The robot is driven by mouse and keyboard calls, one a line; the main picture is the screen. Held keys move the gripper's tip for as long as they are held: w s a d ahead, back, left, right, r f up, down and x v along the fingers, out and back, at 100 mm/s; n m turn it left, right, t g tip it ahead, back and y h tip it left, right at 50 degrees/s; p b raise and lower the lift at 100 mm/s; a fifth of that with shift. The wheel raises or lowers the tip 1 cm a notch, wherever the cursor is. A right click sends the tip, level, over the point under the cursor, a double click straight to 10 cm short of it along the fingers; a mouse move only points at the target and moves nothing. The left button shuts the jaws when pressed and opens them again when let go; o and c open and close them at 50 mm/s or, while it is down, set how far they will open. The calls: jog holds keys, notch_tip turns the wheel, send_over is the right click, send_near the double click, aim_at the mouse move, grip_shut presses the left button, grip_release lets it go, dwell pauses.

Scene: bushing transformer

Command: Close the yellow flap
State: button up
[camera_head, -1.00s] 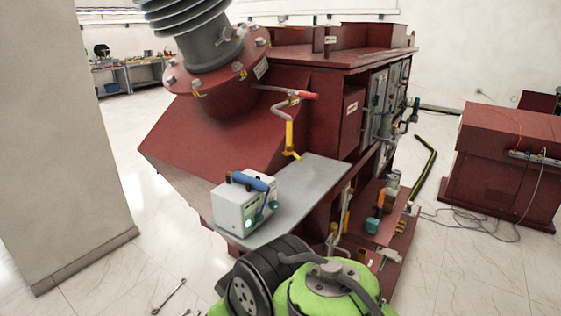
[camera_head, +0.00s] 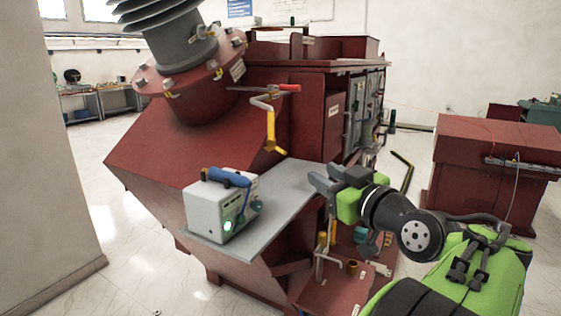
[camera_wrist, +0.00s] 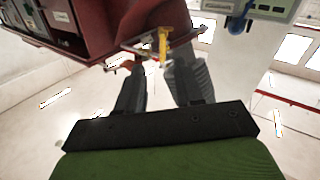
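The yellow flap (camera_head: 271,132) hangs on a bent pale pipe with a red handle (camera_head: 288,88), on the front of the dark red transformer. It looks like a long narrow yellow piece with a bent lower end. My gripper (camera_head: 316,178) is to the right of the flap and lower in the picture, above the right edge of the grey shelf, apart from the flap. In the wrist view my gripper (camera_wrist: 160,68) shows two dark fingers spread apart with nothing between them. A small yellow piece (camera_wrist: 163,45) shows beyond the fingertips; I cannot tell whether it is the flap.
A white box with a blue handle (camera_head: 222,205) stands on the grey shelf (camera_head: 285,190). The red transformer (camera_head: 180,155) fills the middle, with a grey ribbed bushing (camera_head: 175,35) above. A lower red shelf (camera_head: 335,292) holds small items. Clear floor lies at the left.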

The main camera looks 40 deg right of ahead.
aim_at(285, 153)
jog(key=p+x, duration=0.1)
jog(key=x, duration=0.6)
jog(key=p+x, duration=0.1)
jog(key=x, duration=0.7)
jog(key=shift+a+p, duration=0.25)
jog(key=shift+p, duration=0.15)
grip_shut()
